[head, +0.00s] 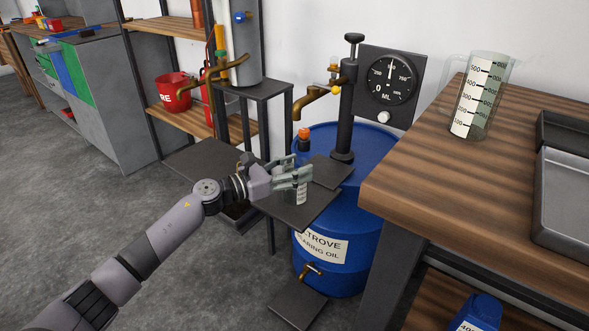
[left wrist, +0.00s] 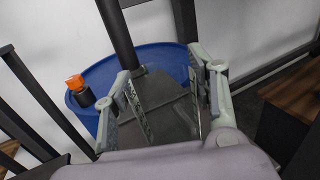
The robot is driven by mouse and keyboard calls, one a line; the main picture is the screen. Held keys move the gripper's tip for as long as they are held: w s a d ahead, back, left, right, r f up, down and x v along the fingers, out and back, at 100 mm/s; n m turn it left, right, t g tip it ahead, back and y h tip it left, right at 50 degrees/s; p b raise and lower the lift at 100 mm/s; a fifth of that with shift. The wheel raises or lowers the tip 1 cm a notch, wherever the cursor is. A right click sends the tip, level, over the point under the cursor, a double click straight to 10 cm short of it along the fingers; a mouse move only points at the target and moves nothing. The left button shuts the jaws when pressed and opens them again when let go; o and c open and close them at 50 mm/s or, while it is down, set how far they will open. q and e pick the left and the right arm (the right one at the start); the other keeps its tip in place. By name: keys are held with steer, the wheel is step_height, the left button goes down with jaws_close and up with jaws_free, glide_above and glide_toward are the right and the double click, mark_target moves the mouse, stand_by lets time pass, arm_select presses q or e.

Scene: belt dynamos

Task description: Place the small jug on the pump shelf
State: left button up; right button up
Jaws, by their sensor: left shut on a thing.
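The small jug (head: 301,193) is clear, with a white marked label, and stands roughly upright in my left gripper (head: 292,177). The gripper is shut around it, and its fingers hide much of it. In the left wrist view the jug (left wrist: 172,112) shows faintly between the two fingers (left wrist: 168,95). The pump shelf (head: 331,172) is a dark flat plate at the pump post, below the brass spout. The jug is at or just above this plate; I cannot tell whether it touches. My right gripper is out of view.
The blue oil drum (head: 350,215) stands behind the shelf, with an orange cap (head: 304,134) on top. The brass spout (head: 312,97) and pump post (head: 345,120) rise above. A larger measuring jug (head: 482,95) stands on the wooden bench (head: 430,150) at right.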

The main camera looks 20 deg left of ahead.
arm_select(q)
steer(key=o, duration=1.3)
